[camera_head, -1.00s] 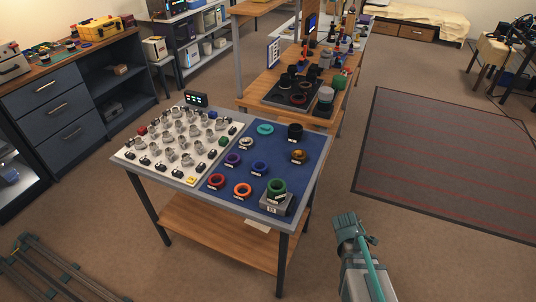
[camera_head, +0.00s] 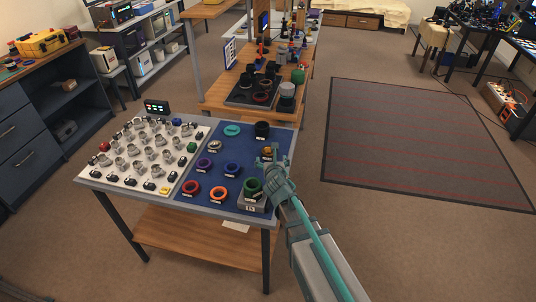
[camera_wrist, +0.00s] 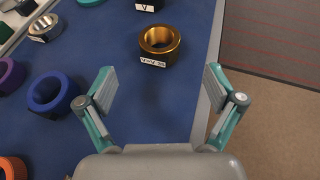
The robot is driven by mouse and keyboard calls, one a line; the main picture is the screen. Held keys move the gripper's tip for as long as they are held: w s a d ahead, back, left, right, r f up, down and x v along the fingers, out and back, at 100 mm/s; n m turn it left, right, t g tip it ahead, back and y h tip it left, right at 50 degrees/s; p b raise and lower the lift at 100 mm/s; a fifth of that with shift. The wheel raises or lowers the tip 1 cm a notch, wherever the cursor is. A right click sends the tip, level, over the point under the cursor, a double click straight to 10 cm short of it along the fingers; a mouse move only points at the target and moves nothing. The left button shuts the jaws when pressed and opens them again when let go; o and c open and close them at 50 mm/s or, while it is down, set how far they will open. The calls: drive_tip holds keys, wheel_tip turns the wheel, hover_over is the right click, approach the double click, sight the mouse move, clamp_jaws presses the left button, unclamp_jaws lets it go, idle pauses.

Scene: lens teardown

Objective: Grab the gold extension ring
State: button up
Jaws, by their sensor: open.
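The gold extension ring (camera_wrist: 160,41) lies on the blue mat (camera_wrist: 150,95) with a white label in front of it, near the mat's right edge. In the head view the gold ring (camera_head: 267,151) is partly hidden behind my gripper. My gripper (camera_wrist: 158,78) is open and empty in the wrist view. Its fingertips point toward the ring, which sits beyond them and roughly centred between them. In the head view my gripper (camera_head: 272,158) is over the right side of the table.
A blue ring (camera_wrist: 51,92), a silver ring (camera_wrist: 44,27) and an orange ring (camera_wrist: 13,168) lie to the left. A black ring (camera_head: 262,130) stands behind the gold one. A green ring (camera_head: 252,186) sits on a grey block near the front. Open floor lies right of the table.

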sight(269, 153)
drive_tip(key=x, duration=0.9)
drive_tip(key=shift+w+f+p, duration=0.2)
drive_tip(key=shift+w+p, duration=0.15)
drive_tip(key=shift+p, duration=0.05)
drive_tip(key=c, duration=1.3)
